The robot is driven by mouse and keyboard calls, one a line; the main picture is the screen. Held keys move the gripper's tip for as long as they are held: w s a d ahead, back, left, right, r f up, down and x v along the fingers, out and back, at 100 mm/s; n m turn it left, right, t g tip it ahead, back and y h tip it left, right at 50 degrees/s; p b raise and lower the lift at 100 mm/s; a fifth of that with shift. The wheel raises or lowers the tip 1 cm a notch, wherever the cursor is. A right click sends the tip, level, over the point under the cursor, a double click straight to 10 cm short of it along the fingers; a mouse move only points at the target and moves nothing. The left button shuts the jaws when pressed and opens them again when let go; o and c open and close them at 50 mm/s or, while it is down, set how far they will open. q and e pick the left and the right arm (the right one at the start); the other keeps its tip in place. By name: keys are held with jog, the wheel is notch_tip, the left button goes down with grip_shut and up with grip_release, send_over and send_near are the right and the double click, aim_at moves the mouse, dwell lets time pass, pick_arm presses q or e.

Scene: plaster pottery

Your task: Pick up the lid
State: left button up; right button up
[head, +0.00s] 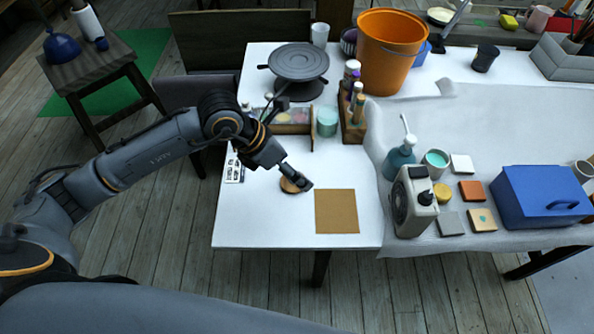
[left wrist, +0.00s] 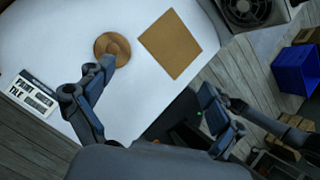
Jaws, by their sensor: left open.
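The lid appears to be a small round brown disc (head: 288,186) lying flat on the white table near its front left part. In the left wrist view the disc (left wrist: 114,42) shows a smaller round raised centre. My left gripper (head: 299,181) is just over the disc and partly hides it in the head view. In the left wrist view the gripper (left wrist: 158,82) is open, with its fingers wide apart and nothing between them. One fingertip overlaps the disc's lower edge; I cannot tell whether it touches. My right gripper is not in view.
A square brown board (head: 337,211) lies right of the disc. A label card (head: 235,170) lies left. Behind stand a paint box (head: 292,128), a bottle rack (head: 352,128) and an orange bucket (head: 388,50). A grey fan-like device (head: 413,205) stands further right. The table's front left corner is clear.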

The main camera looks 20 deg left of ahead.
pick_arm(q)
jog(key=w+a+f+y, duration=0.1)
jog(key=w+a+y, duration=0.15)
jog(key=a, duration=0.25)
jog(key=p, duration=0.1)
send_over(286, 186)
notch_tip(286, 186, down, 7)
jog(key=shift+r, duration=0.15)
jog(key=x, duration=0.2)
jog(key=p+x, duration=0.1)
jog(key=x, duration=0.2)
jog(key=shift+a+p, duration=0.2)
jog(key=shift+p, duration=0.1)
jog(key=shift+w+f, duration=0.15)
jog(key=shift+f, duration=0.3)
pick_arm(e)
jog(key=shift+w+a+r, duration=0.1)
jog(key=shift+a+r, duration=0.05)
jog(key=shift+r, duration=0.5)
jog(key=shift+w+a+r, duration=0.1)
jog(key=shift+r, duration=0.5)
pick_arm(q)
jog(key=shift+c, duration=0.5)
jog(key=c, duration=1)
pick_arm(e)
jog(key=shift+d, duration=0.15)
